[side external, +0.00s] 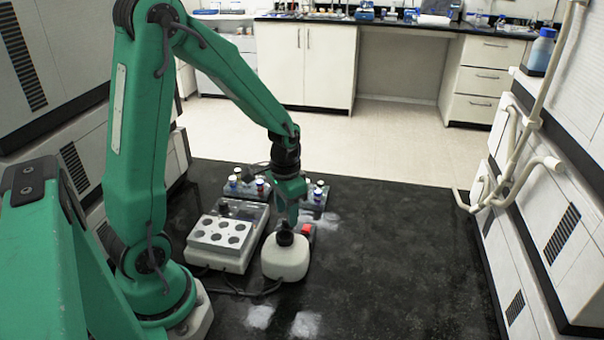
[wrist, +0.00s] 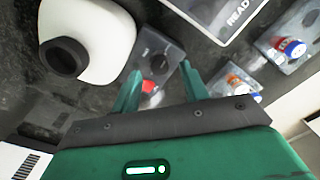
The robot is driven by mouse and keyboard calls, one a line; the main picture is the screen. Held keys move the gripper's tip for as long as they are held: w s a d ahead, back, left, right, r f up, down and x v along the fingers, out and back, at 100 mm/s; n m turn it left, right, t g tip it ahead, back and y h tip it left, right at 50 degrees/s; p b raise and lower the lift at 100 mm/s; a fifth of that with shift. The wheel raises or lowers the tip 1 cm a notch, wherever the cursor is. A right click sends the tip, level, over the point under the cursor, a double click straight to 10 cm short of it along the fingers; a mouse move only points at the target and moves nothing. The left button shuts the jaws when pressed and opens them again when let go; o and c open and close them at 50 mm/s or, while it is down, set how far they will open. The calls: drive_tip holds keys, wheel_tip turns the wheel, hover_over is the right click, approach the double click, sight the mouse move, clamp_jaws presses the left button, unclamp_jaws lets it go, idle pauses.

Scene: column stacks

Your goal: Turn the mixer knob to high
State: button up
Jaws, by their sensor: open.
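My gripper (side external: 291,218) points down beside the white jug. In the wrist view its two fingers (wrist: 162,74) are apart with nothing held between them. A small grey box (wrist: 157,62) with a dark round spot and a red part (wrist: 148,88) lies below, between and beyond the fingers. Its red part also shows in the side view (side external: 307,229), just right of my gripper. I cannot tell for sure whether this box is the mixer, or which part is its knob. No knob setting can be read.
A white jug (side external: 286,261) with a black cap stands close to my gripper. A white block with round holes (side external: 220,238) is left of it. Clear racks with capped vials (side external: 313,195) stand behind. The black bench at right (side external: 410,255) is clear.

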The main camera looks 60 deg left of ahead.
drive_tip(key=shift+r, duration=2.95)
drive_tip(key=r, duration=0.1)
wheel_tip(320, 180, up, 7)
drive_tip(key=t, duration=0.3)
hover_over(287, 221)
drive_tip(key=s+d, duration=0.3)
drive_tip(key=d, duration=0.1)
drive_tip(key=s+d+r+t, duration=0.2)
drive_tip(key=s+d+r, duration=0.2)
drive_tip(key=s, duration=0.2)
drive_tip(key=shift+s+r+t, duration=0.3)
drive_tip(key=shift+s+r, duration=0.05)
drive_tip(key=shift+r, duration=0.05)
